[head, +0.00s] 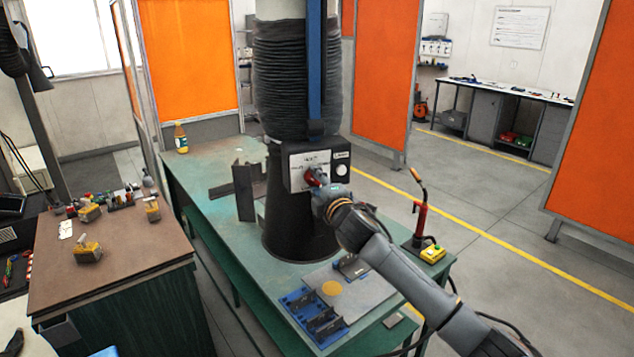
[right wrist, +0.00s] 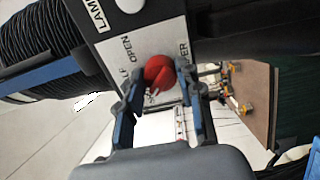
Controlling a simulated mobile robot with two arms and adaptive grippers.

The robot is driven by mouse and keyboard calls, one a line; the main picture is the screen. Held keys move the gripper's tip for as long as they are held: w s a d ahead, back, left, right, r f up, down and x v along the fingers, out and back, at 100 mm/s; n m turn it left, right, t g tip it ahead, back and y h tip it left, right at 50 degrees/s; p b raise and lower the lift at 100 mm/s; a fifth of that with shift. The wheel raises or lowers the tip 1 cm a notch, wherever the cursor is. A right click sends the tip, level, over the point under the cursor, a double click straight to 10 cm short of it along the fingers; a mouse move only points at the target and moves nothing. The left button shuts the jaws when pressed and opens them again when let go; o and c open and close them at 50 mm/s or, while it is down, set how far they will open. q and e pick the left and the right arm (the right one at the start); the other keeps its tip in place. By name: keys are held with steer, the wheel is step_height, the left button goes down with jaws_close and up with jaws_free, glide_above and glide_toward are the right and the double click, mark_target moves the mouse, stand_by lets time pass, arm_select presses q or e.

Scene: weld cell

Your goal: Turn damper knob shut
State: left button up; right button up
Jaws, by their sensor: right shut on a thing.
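The damper knob (head: 309,177) is red and sits on the white-faced control panel (head: 321,158) of the black fume hood (head: 285,225). My right gripper (head: 317,186) reaches it from the lower right. In the right wrist view the red knob (right wrist: 158,72) lies between the two fingertips of my right gripper (right wrist: 162,84), which is shut on it. The panel there (right wrist: 118,52) shows the words LAMP and OPEN, with other lettering partly hidden by the knob. The knob's pointer direction is hard to tell. My left gripper is not seen.
The hood stands on a green table (head: 205,165). A blue tray (head: 312,318) lies in front. A brown-topped bench (head: 125,255) is at left.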

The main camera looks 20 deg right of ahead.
steer(key=o, duration=1.2)
steer(key=s, duration=1.2)
steer(key=shift+d, duration=0.35)
